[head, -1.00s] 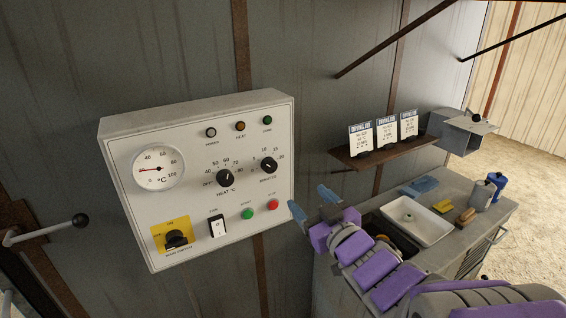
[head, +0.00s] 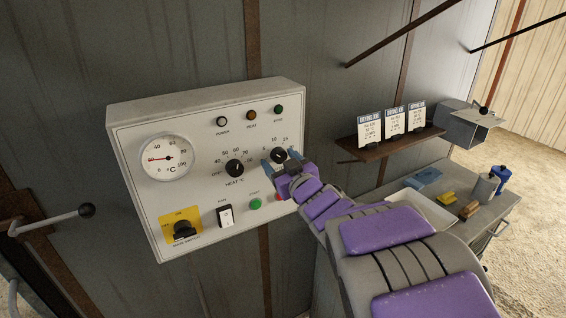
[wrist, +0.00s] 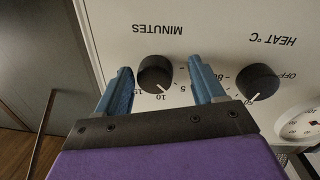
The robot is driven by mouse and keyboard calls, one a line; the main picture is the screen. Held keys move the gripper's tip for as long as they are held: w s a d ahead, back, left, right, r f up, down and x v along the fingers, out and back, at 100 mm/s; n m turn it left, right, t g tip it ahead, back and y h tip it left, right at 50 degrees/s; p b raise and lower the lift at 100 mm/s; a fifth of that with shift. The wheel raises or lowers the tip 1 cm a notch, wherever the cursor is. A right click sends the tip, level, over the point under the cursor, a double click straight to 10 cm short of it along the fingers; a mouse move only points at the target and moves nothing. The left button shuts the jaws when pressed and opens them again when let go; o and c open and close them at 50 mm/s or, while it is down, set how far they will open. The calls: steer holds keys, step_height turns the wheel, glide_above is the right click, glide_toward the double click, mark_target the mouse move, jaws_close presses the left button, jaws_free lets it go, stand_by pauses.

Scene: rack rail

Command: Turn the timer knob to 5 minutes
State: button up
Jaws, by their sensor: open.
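The timer knob (head: 278,155) is a round black knob marked MINUTES on the white control panel (head: 140,225). In the wrist view the timer knob (wrist: 155,72) appears upside down, its white pointer at about the 10 mark. My gripper (head: 281,161) is open at the panel. In the wrist view my gripper (wrist: 160,68) has one blue finger on each side of the timer knob, with visible gaps. Part of the dial scale is hidden behind the fingers.
The black heat knob (wrist: 258,82) sits close beside my right finger in the wrist view. Below the knobs are a green button (head: 255,204), a white rocker switch (head: 225,215) and a yellow-backed main switch (head: 181,228). A card shelf (head: 392,145) and bench lie to the right.

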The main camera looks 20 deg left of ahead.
steer(key=shift+s+a+r, duration=0.1)
steer(key=shift+a, duration=0.1)
steer(key=shift+w+d, duration=0.35)
steer(key=shift+d, duration=0.35)
steer(key=shift+c, duration=0.5)
steer(key=shift+s+a, duration=0.15)
steer(key=shift+a, duration=0.15)
steer(key=c, duration=0.9)
steer(key=shift+n, duration=0.9)
steer(key=shift+c, duration=0.2)
